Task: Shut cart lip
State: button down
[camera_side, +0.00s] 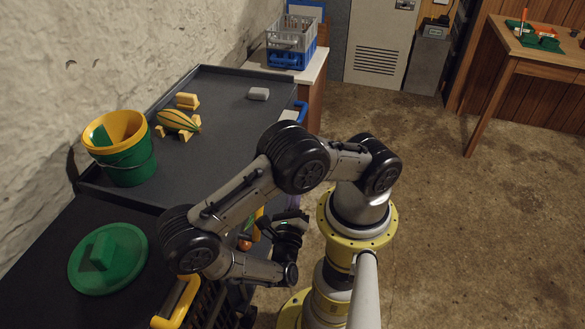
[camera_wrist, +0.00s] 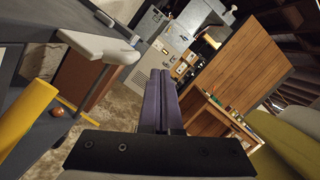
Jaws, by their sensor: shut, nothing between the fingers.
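The dark cart (camera_side: 225,105) has a grey top with a raised rim and stands along the wall at left in the side view. No separate lip stands out clearly on it; my arm hides part of its near side. My gripper (camera_side: 294,214) is beside the cart's right-hand side, low under my arm links. In the wrist view the two purple fingers of my gripper (camera_wrist: 158,92) lie together, shut and empty. They point out over the floor, and the cart's dark edge is at left there.
A green bucket (camera_side: 130,165) with a yellow inside, a striped yellow-green object (camera_side: 178,121) and a grey block (camera_side: 258,94) sit on the cart. A green lid (camera_side: 108,258) lies on the near black surface, by a yellow handle (camera_side: 176,303).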

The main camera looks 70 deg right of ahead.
notch_tip(320, 180, down, 9)
jog(key=w+d+r, duration=0.3)
jog(key=d+r, duration=0.2)
jog(key=d, duration=0.4)
jog(key=shift+w+d, duration=0.3)
jog(key=shift+d, duration=0.05)
dwell(0.3)
